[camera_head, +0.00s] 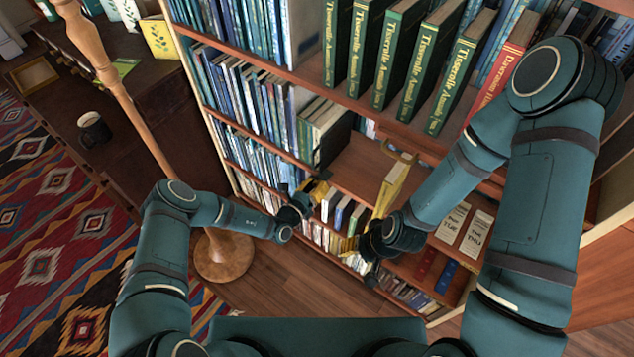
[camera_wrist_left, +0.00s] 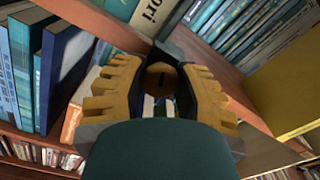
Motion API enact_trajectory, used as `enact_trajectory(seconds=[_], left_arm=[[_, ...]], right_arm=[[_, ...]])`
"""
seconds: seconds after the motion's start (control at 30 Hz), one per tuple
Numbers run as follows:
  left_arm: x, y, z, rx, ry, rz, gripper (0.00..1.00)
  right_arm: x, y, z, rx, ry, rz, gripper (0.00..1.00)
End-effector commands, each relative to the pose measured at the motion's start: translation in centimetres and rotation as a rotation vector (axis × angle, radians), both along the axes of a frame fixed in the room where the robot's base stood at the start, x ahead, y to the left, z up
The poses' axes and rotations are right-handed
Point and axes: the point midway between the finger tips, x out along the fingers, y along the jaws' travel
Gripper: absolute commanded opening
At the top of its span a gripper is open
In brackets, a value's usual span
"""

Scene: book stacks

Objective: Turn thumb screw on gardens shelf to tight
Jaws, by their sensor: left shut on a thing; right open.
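The thumb screw (camera_wrist_left: 160,78) shows in the left wrist view as a round brown knob with a dark slot, at the shelf's front edge. My left gripper (camera_wrist_left: 162,85) is shut on it, with a yellow toothed finger on each side. In the head view my left gripper (camera_head: 314,190) is at the shelf board (camera_head: 362,165), and the screw is too hidden to make out. Which shelf is gardens I cannot tell from any readable label. My right gripper (camera_head: 368,258) is open, lower and to the right, close to a yellow book (camera_head: 393,185).
Green books (camera_head: 402,50) and a red book (camera_head: 505,62) stand on the shelf above. A dark bookend (camera_head: 335,140) stands left of a gap on the shelf. A wooden stand (camera_head: 222,255) is on the floor at left. A mug (camera_head: 94,130) sits on a dark desk.

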Motion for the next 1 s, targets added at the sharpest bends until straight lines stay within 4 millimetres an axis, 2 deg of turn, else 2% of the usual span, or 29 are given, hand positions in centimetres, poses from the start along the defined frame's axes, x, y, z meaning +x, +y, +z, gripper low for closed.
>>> enact_trajectory(seconds=[0.43, 1.0], left_arm=[[0.0, 0.1, 0.1, 0.216, -0.157, 0.001, 0.00], [0.0, 0.1, 0.0, 0.259, -0.189, 0.001, 0.00]], right_arm=[[0.5, -0.1, 1.6, -0.002, -0.012, -0.009, 0.47], [0.6, -0.1, 1.8, -0.003, -0.014, -0.011, 0.47]])
